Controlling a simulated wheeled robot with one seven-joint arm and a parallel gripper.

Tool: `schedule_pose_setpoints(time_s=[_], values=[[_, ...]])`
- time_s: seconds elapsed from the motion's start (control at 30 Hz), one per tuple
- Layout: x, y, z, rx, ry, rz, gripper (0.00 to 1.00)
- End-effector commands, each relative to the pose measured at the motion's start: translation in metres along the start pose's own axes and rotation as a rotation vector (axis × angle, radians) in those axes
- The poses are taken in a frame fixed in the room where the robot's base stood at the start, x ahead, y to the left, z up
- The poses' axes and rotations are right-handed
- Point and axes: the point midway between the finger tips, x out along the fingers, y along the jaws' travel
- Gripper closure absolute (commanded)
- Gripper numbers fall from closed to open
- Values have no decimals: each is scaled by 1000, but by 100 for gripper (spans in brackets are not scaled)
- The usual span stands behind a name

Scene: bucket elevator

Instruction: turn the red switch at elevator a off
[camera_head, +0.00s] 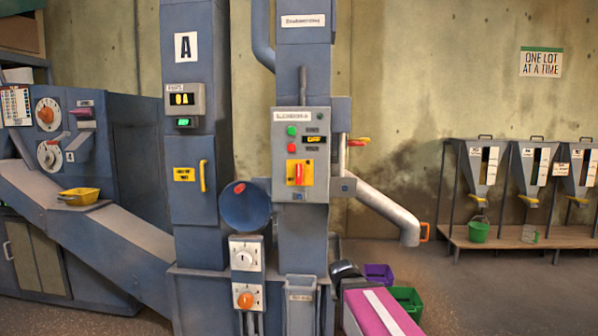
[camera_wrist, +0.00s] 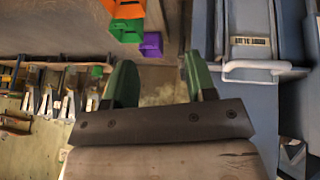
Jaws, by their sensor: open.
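The red switch (camera_head: 299,174) is a handle on a yellow plate, standing roughly upright on the grey control panel (camera_head: 316,190) in the head view. A small amber display (camera_head: 314,139) above it seems to read OFF. A green button (camera_head: 292,131) and a red button (camera_head: 292,148) are beside the display.
A round blue cover (camera_head: 245,206) bulges left of the panel. A discharge pipe (camera_head: 383,209) slopes down to the right. Purple (camera_head: 379,273) and green (camera_head: 407,301) bins stand on the floor below it. Hoppers (camera_head: 483,164) line the right wall. A yellow tray (camera_head: 79,196) sits left.

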Motion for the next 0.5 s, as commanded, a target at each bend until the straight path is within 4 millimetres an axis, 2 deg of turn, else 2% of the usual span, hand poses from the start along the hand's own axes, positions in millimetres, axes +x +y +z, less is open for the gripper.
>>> schedule_pose_setpoints(time_s=[0.03, 0.2, 0.37, 0.5], values=[[-15, -6, -19, 5, 58, 10, 49], [-66, -21, -73, 34, 248, 34, 49], [-122, -38, -119, 62, 427, 37, 49], [-177, -52, -154, 86, 583, 23, 49]])
